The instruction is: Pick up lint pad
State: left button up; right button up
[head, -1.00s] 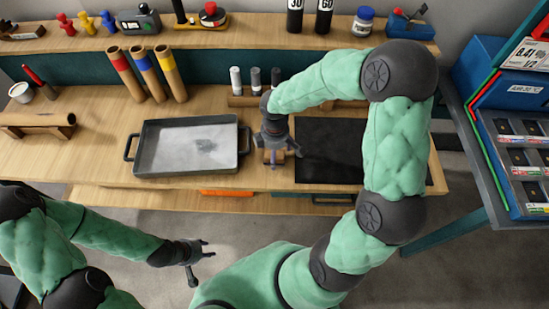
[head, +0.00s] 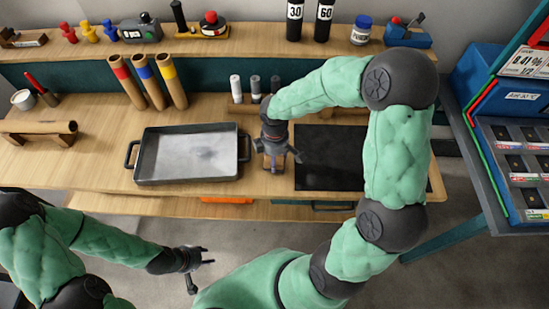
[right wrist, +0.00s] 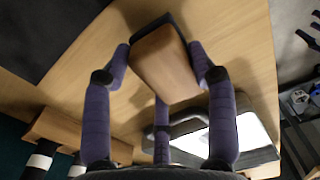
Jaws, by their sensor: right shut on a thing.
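The lint pad, a wooden block with a dark layer along one side, shows in the right wrist view (right wrist: 165,62) between my right gripper's purple fingers (right wrist: 163,75). In the head view my right gripper (head: 277,158) is over the bench between the tray and the black mat, shut on the pad. The pad is mostly hidden there, with some brown wood visible between the fingers. I cannot tell whether it touches the bench. My left gripper (head: 207,256) is open and empty in front of the bench, over the floor.
A grey tray with handles (head: 147,160) stands left of my right gripper. A black mat (head: 330,150) lies to its right. Small upright rolls (head: 236,88) stand in a wooden rack behind. Coloured-band tubes (head: 145,82) are at the back left. A blue case (head: 490,75) stands at the right.

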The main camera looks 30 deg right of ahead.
notch_tip(320, 180, up, 3)
jog(key=shift+a+p, duration=0.15)
jog(key=shift+p, duration=0.5)
jog(key=s+a+r+p, duration=0.2)
jog(key=s+a+r, duration=0.1)
jog(key=a, duration=0.3)
jog(key=s+a+r+p, duration=0.2)
jog(key=s+a+r, duration=0.1)
jog(key=a+r, duration=0.3)
jog(key=shift+s, duration=0.4)
